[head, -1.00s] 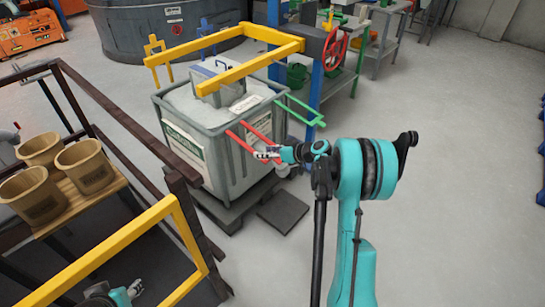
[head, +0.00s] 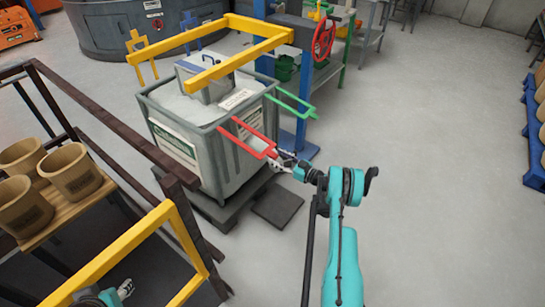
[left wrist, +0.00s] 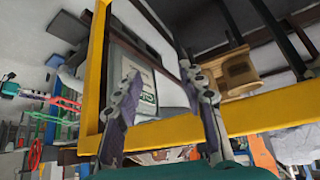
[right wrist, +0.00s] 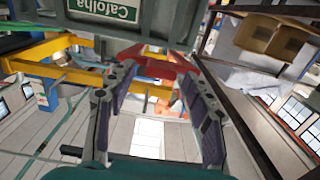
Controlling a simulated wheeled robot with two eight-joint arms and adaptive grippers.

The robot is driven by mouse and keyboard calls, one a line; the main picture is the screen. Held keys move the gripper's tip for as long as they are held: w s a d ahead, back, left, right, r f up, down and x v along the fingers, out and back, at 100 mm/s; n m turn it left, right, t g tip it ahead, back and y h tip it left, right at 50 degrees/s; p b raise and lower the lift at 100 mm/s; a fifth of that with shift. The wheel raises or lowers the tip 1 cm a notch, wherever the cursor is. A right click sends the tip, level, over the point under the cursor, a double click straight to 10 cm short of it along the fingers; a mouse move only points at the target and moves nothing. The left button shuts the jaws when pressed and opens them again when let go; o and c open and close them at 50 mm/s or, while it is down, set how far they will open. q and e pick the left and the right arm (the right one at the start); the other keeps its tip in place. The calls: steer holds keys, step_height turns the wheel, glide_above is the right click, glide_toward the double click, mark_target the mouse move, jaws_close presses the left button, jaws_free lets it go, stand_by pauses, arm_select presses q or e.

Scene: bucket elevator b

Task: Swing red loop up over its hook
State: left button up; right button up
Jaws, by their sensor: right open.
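The red loop (head: 247,136) is a flat bar frame sticking out from the near right side of the grey bin (head: 222,160), sloping slightly down to its outer end. My right gripper (head: 282,160) is at that outer end. In the right wrist view the loop's red end (right wrist: 155,66) shows at and between the tips of the open fingers (right wrist: 155,80); I cannot tell whether they touch it. My left gripper (left wrist: 165,85) is open and empty near a yellow rail; only part of it (head: 122,291) shows at the lower left in the head view. I cannot make out the loop's hook.
A green loop (head: 294,103) sticks out behind the red one. A yellow frame (head: 236,72) spans above the bin, by a blue post (head: 302,128). Brown and yellow rails (head: 110,252) and tan buckets (head: 72,176) stand at left.

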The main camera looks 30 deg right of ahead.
mark_target(275, 155)
steer(key=shift+b+x, duration=0.35)
steer(key=shift+x, duration=1.2)
